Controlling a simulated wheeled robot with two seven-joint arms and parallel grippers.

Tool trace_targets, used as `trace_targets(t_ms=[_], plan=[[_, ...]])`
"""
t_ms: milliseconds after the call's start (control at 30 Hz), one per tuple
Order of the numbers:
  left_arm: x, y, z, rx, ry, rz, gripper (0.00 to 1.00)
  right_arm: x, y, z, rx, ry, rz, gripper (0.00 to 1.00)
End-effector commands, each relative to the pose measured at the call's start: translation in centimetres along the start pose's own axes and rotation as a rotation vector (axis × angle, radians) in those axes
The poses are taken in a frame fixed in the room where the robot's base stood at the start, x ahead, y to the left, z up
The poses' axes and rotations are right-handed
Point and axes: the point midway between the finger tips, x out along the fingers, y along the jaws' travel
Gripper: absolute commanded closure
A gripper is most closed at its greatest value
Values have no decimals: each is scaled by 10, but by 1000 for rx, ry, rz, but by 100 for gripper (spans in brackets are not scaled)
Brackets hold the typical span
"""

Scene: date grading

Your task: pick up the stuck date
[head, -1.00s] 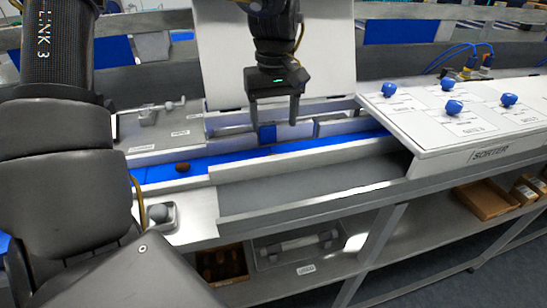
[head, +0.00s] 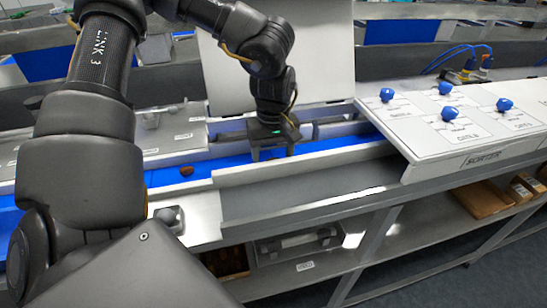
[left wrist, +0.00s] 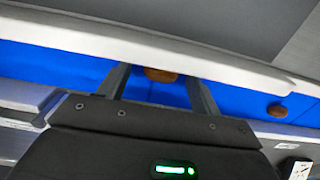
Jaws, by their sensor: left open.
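My left gripper (head: 271,154) is open and reaches down into the blue belt's channel, its fingertips low by the front rail. In the left wrist view, a brown date (left wrist: 160,75) lies between the two open fingers, apart from both. The pale rail hides part of it. This date is hidden in the head view. A second brown date (head: 187,171) lies on the blue belt (head: 230,160) to the left of the gripper. It also shows in the left wrist view (left wrist: 278,110), outside the fingers to the right. My right gripper is not in view.
A metal rail and grey trough (head: 300,185) run along the front of the belt. The white sorter panel (head: 440,150) with blue knobs stands at the right. A pale upright panel (head: 325,60) is behind the gripper. Cardboard boxes (head: 480,200) lie on the lower shelf.

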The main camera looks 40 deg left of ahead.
Motion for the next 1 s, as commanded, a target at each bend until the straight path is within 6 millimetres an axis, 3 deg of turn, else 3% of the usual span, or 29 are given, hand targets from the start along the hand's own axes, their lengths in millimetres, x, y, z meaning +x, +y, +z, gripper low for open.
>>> trace_targets(t_ms=[233,500,1000], plan=[[1,0,0,0,1,1,37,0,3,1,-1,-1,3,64],[1,0,0,0,1,1,72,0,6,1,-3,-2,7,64],[-10,1,-1,1,3,3,73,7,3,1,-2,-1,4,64]])
